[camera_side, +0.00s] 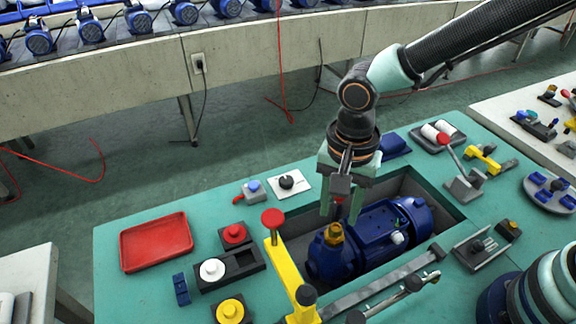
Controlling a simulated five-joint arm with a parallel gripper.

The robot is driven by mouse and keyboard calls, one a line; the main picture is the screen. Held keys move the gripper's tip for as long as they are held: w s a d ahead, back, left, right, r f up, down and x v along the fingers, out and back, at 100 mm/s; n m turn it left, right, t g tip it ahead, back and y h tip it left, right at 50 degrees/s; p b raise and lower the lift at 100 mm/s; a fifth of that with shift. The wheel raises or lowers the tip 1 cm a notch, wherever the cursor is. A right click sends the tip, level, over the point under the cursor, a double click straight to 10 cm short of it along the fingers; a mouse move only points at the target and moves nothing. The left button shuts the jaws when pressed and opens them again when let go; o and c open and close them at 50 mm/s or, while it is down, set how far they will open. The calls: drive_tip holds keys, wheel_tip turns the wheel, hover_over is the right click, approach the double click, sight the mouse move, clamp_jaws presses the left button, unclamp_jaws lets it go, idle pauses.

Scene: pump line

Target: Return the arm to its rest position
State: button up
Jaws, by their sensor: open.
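My arm reaches in from the upper right, and my gripper (341,205) points down over the recess in the green workbench. Its two pale green fingers are apart, and I see nothing held between them. A blue pump (372,237) lies in the recess just below and to the right of the fingers. A brass-coloured fitting (335,234) stands on the pump's left end, close under the gripper. From this view I cannot tell whether a finger touches the pump. Part of the recess behind the gripper is hidden.
A yellow lever clamp (283,270) with a red knob stands left of the pump. A red-knobbed lever (459,165) stands on the right. A grey bar (385,283) crosses in front.

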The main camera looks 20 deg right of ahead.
drive_tip(key=d+r+n+t, duration=0.2)
drive_tip(key=d+r+n, duration=0.3)
drive_tip(key=d, duration=0.6)
drive_tip(key=d+r+n+t, duration=0.3)
drive_tip(key=d+r+n, duration=0.1)
drive_tip(key=d+r, duration=0.5)
drive_tip(key=shift+s+d+r+n+t, duration=0.3)
drive_tip(key=shift+d+n, duration=0.1)
drive_tip(key=shift+d, duration=0.65)
